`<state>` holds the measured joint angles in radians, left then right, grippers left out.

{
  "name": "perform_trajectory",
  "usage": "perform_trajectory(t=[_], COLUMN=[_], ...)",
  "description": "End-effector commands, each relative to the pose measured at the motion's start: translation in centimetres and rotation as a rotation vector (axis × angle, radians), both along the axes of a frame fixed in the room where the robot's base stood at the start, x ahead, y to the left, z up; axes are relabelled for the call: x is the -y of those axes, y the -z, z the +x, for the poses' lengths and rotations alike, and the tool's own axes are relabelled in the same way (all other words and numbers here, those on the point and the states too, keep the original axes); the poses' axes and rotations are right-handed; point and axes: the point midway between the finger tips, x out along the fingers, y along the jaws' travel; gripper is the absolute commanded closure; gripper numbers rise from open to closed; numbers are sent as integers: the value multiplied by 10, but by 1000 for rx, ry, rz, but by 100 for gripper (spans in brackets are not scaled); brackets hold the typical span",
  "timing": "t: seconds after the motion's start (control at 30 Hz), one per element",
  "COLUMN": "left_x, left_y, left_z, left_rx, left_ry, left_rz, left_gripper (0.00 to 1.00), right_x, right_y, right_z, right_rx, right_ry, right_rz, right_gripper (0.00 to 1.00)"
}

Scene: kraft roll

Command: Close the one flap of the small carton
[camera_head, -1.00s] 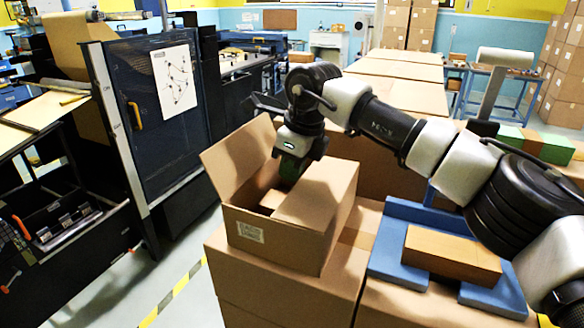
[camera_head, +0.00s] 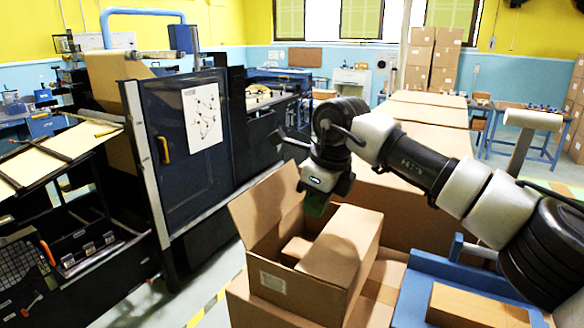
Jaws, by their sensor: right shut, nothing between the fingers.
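The small carton (camera_head: 292,292) stands on larger brown boxes at the lower middle of the head view. One flap (camera_head: 268,206) stands up and leans outward on its left side. Another flap (camera_head: 342,243) lies over the right part of the top. Through the opening a brown block-like item (camera_head: 297,249) shows inside. My right gripper (camera_head: 314,208) points down over the far part of the carton, between the raised flap and the right panel. It is shut and holds nothing; its tips are partly hidden. My left gripper is out of view.
A blue tray (camera_head: 424,287) with a brown block (camera_head: 476,308) sits right of the carton. Large boxes (camera_head: 425,146) stand behind. A dark machine cabinet (camera_head: 190,150) stands to the left, with floor between it and the boxes.

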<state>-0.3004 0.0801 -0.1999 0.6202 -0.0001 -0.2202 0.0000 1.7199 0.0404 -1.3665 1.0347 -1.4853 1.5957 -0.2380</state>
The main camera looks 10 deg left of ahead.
Motion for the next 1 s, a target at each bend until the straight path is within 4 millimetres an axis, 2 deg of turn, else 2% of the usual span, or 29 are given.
perform_trajectory(t=[0.03, 0.07, 0.1, 0.2, 0.37, 0.6, 1.0], left_x=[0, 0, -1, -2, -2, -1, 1], left_y=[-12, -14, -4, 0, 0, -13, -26], left_z=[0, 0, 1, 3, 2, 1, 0], left_rx=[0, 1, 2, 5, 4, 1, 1], left_ry=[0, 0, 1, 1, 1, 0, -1], left_rz=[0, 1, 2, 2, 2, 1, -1], left_gripper=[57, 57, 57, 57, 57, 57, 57], right_x=[2, 1, -6, -19, -34, -53, -65], right_y=[-19, -24, -21, -33, -51, -75, -86], right_z=[-2, -3, -1, 3, 8, 14, 19], right_rx=[3, 2, 1, 1, 2, -1, 1], right_ry=[-1, -1, -1, 0, 1, 2, -1], right_rz=[0, -1, 0, 1, -1, -1, -1], right_gripper=[100, 100, 100, 100, 100, 100, 100])
